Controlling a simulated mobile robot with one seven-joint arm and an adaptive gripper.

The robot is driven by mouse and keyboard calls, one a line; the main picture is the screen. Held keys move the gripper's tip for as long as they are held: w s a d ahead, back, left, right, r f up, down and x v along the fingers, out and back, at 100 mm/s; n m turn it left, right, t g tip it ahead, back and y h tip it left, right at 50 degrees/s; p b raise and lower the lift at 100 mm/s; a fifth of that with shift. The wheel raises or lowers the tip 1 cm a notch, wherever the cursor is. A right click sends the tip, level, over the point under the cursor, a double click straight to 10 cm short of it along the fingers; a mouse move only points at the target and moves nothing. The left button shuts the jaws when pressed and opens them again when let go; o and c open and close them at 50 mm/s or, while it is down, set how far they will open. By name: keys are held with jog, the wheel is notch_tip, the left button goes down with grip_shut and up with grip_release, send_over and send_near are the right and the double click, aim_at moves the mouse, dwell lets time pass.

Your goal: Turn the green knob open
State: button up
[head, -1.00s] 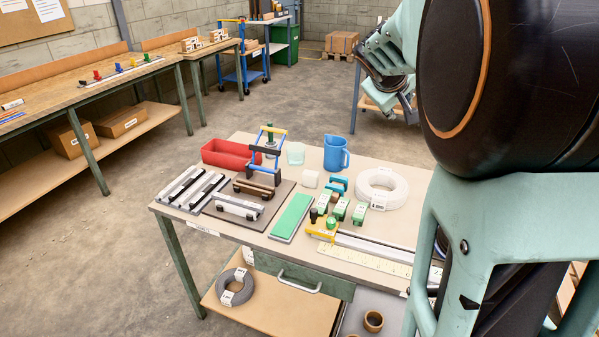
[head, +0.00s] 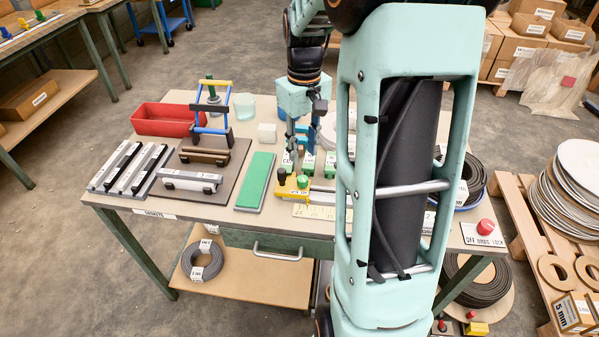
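A small green knob (head: 302,181) shows on a yellow fixture (head: 290,203) on the table, beside a black knob (head: 282,177). Its open or closed position cannot be told. My gripper (head: 292,158) points down over the table, just behind the knobs and near small green-and-white boxes (head: 308,162). It looks apart from the green knob, but its height is hard to judge. The fingers are small and partly merged with things behind them, so whether they are open or shut is unclear.
The table (head: 233,212) also holds a green-topped block (head: 256,180), a fly press with a blue-and-yellow frame (head: 213,112), grey bars (head: 130,168) and a red bin (head: 165,120). A bench (head: 60,30) with coloured knobs stands at the far left. A pallet (head: 530,220) stands on the right.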

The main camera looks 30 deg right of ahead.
aim_at(303, 179)
notch_tip(303, 179, down, 9)
jog(key=shift+b, duration=0.5)
jog(key=shift+c, duration=0.5)
grip_shut()
